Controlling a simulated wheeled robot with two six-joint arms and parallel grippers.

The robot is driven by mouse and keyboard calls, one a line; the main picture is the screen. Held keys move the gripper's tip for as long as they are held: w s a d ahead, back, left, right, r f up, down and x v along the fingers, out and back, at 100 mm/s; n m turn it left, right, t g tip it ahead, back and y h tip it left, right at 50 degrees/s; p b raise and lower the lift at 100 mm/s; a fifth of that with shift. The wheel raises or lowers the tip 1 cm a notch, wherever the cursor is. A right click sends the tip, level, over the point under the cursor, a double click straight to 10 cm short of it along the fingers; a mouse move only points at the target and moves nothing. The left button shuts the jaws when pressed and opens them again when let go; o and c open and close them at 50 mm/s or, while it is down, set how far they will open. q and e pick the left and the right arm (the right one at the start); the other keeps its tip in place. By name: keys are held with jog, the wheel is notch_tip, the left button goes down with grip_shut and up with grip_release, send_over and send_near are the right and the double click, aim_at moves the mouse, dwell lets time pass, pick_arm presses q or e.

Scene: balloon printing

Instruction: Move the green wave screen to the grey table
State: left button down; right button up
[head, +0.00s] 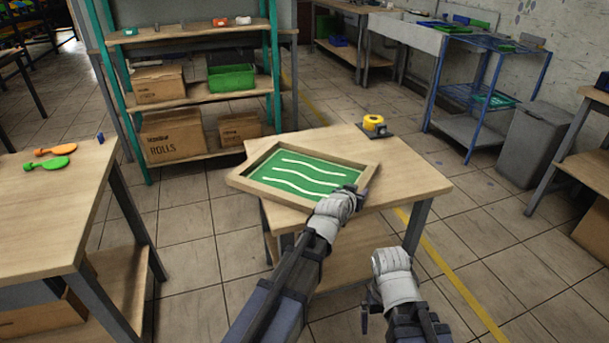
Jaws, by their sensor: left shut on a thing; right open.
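The green wave screen (295,172) has a wooden frame, a green mesh and several white wavy lines. It is at a small wooden table (410,175) in the middle, and its left corner reaches past the table's edge. My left gripper (355,196) is shut on the near right corner of its frame. I cannot tell if the screen rests flat or is slightly lifted. My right gripper (372,297) is open and empty, lower and to the right, in front of the table. A grey-topped table (408,34) stands at the back right.
A yellow tape roll (373,123) sits on a dark holder at the table's back edge. A wooden table (45,205) with orange and green paddles is at left. A shelf (200,95) with boxes stands behind. A blue rack (480,90) and free floor lie right.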

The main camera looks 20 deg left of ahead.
pick_arm(q)
jog(key=shift+r, duration=0.15)
notch_tip(320, 180, up, 10)
jog(key=p, duration=1)
jog(key=w, duration=0.2)
jog(key=w+a, duration=0.1)
jog(key=shift+f, duration=0.3)
notch_tip(320, 180, down, 10)
jog(key=b, duration=1)
jog(key=shift+r, duration=0.3)
